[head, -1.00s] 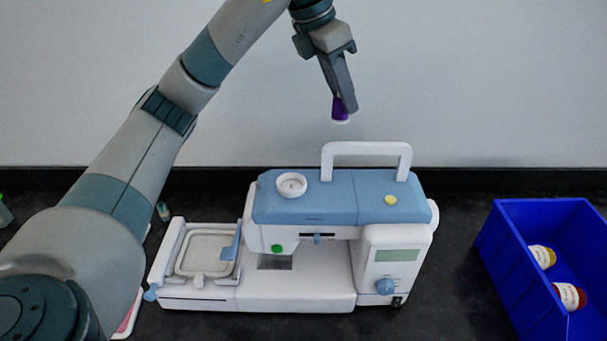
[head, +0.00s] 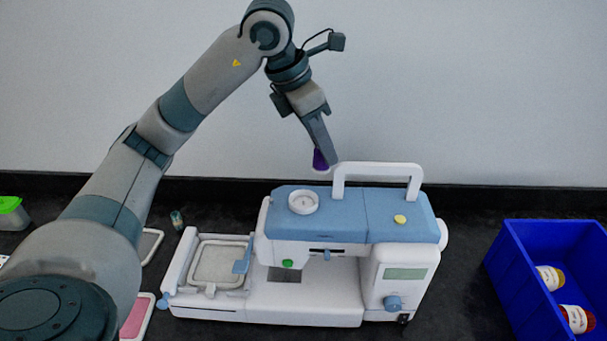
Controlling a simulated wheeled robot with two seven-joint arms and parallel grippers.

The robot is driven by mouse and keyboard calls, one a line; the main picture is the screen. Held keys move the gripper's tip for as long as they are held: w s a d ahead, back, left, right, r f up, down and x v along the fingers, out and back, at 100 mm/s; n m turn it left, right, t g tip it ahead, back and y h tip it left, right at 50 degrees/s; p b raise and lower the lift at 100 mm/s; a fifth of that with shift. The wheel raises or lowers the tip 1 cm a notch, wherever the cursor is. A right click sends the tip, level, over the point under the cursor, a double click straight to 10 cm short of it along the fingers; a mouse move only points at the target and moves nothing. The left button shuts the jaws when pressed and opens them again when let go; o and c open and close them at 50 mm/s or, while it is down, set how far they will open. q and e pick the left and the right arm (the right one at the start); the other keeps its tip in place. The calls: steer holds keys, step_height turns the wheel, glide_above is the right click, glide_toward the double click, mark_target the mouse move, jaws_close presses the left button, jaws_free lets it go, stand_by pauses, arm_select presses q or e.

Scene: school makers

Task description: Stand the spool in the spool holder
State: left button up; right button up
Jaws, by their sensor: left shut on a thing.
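A purple spool (head: 320,159) with a pale lower rim is in the head view, held in the air. My left gripper (head: 323,150) is shut on it and points down; the fingers hide part of the spool. The white round spool holder (head: 303,202) sits on the blue top of the sewing machine (head: 336,232), at its left part. The spool is above and slightly right of the holder in the picture, apart from it, near the left end of the white handle (head: 380,168). My right gripper is not in view.
A blue bin (head: 510,275) with two labelled jars stands at the right. A green-lidded container (head: 12,212) and a small bottle (head: 177,219) are at the left. A pink item (head: 136,316) lies near my left arm. The machine's handle rises close to the spool.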

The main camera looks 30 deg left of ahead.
arm_select(q)
steer(key=s+f, duration=0.1)
steer(key=s+a, duration=0.1)
steer(key=s+f+p, duration=0.1)
steer(key=s, duration=0.1)
steer(key=shift+a+f, duration=0.35)
steer(key=shift+f+p, duration=0.7)
steer(key=shift+f, duration=1.25)
steer(key=shift+f, duration=0.35)
